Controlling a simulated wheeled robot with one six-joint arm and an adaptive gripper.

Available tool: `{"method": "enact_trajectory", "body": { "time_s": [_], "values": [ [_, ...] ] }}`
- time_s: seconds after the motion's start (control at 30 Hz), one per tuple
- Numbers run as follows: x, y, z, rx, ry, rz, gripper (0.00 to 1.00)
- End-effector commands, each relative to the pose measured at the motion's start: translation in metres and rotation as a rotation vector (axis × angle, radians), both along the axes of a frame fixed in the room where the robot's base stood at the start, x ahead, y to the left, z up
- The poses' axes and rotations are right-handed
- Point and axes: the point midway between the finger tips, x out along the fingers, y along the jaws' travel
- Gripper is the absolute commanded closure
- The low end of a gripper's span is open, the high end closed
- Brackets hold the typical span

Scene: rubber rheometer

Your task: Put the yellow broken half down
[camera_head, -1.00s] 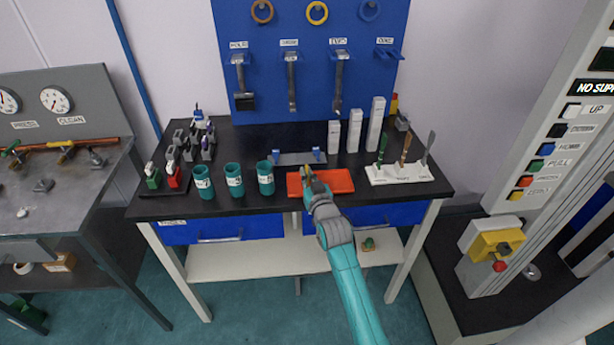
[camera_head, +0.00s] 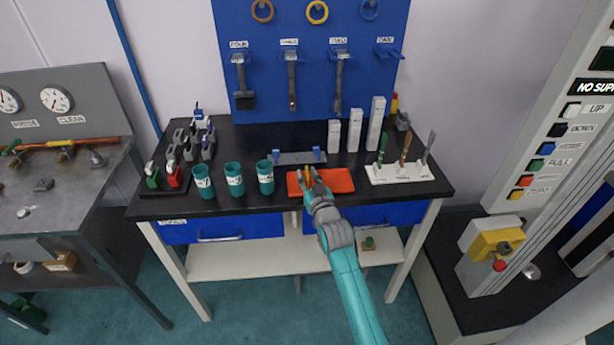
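My gripper (camera_head: 310,178) is over the left half of the orange-red tray (camera_head: 341,181) at the front of the black bench. Its fingertips look spread apart, low at the tray. A small yellow-orange piece (camera_head: 323,184), which looks like the yellow broken half, shows at the fingers against the tray. It appears to lie in the tray; the fingers partly hide it, and I cannot tell whether they still touch it.
Three teal cups (camera_head: 235,180) stand left of the tray. A white holder (camera_head: 399,174) with upright tools stands to the right. A grey plate with blue ends (camera_head: 298,158) and white blocks (camera_head: 354,130) are behind. The tray's right half is clear.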

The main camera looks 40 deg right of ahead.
Motion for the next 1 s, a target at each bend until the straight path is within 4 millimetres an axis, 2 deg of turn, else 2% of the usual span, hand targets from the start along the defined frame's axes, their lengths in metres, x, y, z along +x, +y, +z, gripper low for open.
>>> {"method": "enact_trajectory", "body": {
  "time_s": [0.4, 0.53, 0.73, 1.0],
  "values": [
    [-0.069, 0.029, -0.002, 0.001, 0.003, 0.000, 0.69],
    [-0.086, 0.036, -0.001, 0.001, 0.003, 0.000, 0.69],
    [-0.101, 0.043, 0.000, 0.000, 0.001, 0.000, 0.69],
    [-0.105, 0.044, -0.001, 0.001, 0.002, 0.000, 0.69]
  ]
}}
